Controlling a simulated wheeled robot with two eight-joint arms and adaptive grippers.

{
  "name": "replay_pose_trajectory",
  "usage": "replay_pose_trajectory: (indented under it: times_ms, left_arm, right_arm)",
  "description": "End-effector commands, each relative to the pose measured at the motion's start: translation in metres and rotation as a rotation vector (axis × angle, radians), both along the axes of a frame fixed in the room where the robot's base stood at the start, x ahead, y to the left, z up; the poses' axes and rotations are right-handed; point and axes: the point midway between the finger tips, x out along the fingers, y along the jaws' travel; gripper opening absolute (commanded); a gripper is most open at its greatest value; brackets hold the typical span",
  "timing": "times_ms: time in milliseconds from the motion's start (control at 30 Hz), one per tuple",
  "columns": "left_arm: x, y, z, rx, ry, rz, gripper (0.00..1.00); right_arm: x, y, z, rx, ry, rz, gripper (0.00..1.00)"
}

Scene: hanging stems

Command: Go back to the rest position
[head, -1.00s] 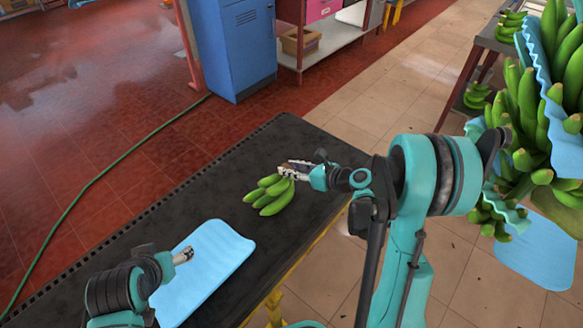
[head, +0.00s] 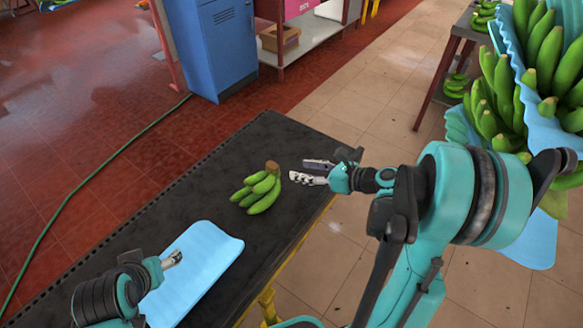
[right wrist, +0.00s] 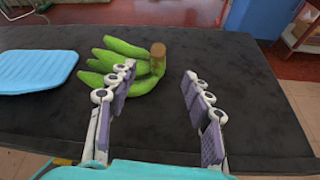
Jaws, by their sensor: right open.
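My right gripper (head: 304,172) is open and empty at the right edge of the dark table. Its two fingers stand apart in the right wrist view (right wrist: 160,95). A small bunch of green bananas (head: 258,192) with a brown cut crown lies on the table just left of the fingertips, apart from them. The bunch also shows in the right wrist view (right wrist: 120,62), beyond the left finger. My left gripper (head: 172,260) is over the light blue pad at the lower left. It is small and seen from the side, so its jaw opening cannot be told.
The dark table (head: 215,170) is bare around the bunch. A light blue pad (head: 205,262) lies at its near left. Hanging green banana stems (head: 540,60) with blue sheets crowd the right. A blue cabinet (head: 212,50) and a shelf (head: 310,40) stand behind. A green hose (head: 95,178) crosses the floor.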

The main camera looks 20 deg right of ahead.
Motion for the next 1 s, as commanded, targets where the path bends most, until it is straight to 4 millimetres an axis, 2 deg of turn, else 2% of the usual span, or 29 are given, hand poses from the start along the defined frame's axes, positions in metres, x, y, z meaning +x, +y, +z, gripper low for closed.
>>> replay_pose_trajectory:
  times_ms: [100, 300, 467, 567, 733, 1000]
  left_arm:
    - [0.000, 0.000, 0.000, 0.000, 0.000, 0.000, 0.70]
    - [0.000, 0.000, 0.000, 0.000, 0.000, 0.000, 0.70]
    - [0.000, 0.000, 0.000, 0.000, 0.000, 0.000, 0.70]
    - [0.000, 0.000, 0.000, 0.000, 0.000, 0.000, 0.70]
    - [0.000, 0.000, 0.000, 0.000, 0.000, 0.000, 0.70]
    - [0.000, 0.000, 0.000, 0.000, 0.000, 0.000, 0.70]
  right_arm:
    - [-0.007, -0.005, 0.004, 0.001, 0.000, -0.001, 0.50]
    - [-0.009, -0.007, 0.005, 0.000, 0.000, 0.000, 0.50]
    - [-0.012, 0.004, 0.005, -0.100, -0.021, 0.048, 0.50]
    - [-0.020, 0.021, 0.005, -0.300, -0.069, 0.148, 0.50]
    - [-0.048, 0.051, 0.005, -0.787, -0.209, 0.446, 0.50]
    - [-0.106, 0.070, 0.012, -1.534, -0.505, 1.074, 0.50]
